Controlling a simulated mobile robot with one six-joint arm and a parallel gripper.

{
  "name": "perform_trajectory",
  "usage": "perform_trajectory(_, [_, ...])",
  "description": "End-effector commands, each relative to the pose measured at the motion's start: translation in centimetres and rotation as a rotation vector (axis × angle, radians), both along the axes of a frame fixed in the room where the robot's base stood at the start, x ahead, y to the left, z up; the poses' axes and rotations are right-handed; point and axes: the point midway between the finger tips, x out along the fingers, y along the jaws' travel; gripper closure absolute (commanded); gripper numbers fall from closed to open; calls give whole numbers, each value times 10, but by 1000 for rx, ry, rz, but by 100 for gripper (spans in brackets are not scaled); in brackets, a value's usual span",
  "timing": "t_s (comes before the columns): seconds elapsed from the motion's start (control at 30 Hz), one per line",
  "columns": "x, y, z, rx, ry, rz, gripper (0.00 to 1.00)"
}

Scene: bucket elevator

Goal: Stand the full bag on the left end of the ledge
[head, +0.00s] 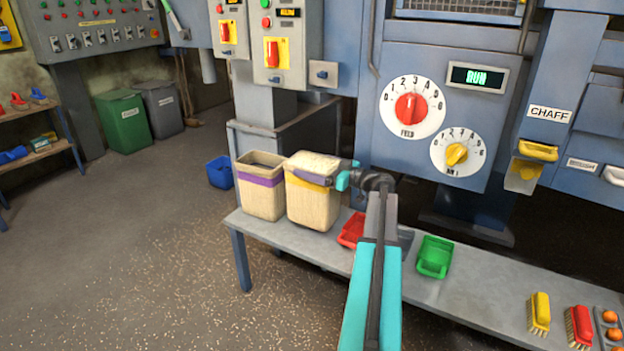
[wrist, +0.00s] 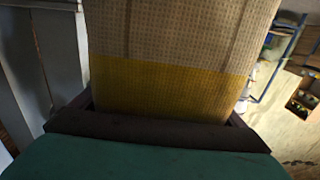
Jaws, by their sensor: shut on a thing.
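The full bag (head: 312,208), tan with a yellow band and pale contents heaped to its top, is upright at the left part of the grey ledge (head: 465,298). My gripper (head: 346,178) is shut on its upper right side, at the yellow band. The bag's woven wall and yellow band fill the middle of the wrist view (wrist: 175,85). I cannot tell whether its base touches the ledge. A second tan bag (head: 262,203) with a purple band stands at the ledge's left end, close to the full bag's left; its open top looks less full.
A red scoop bin (head: 351,231) sits right of the full bag, partly behind my arm. A green bin (head: 435,257), a yellow brush (head: 540,313) and a red brush (head: 578,327) lie farther right. The machine panel (head: 440,60) rises behind.

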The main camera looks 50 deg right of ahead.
Motion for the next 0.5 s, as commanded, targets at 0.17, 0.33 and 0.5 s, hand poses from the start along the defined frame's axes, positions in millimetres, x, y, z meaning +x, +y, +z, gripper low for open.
perform_trajectory(0.17, [0, 0, -20, 2, -3, 1, 69])
perform_trajectory(0.33, [1, 0, -39, 2, -3, 1, 69])
perform_trajectory(0.5, [1, 1, -44, 0, -3, 1, 69])
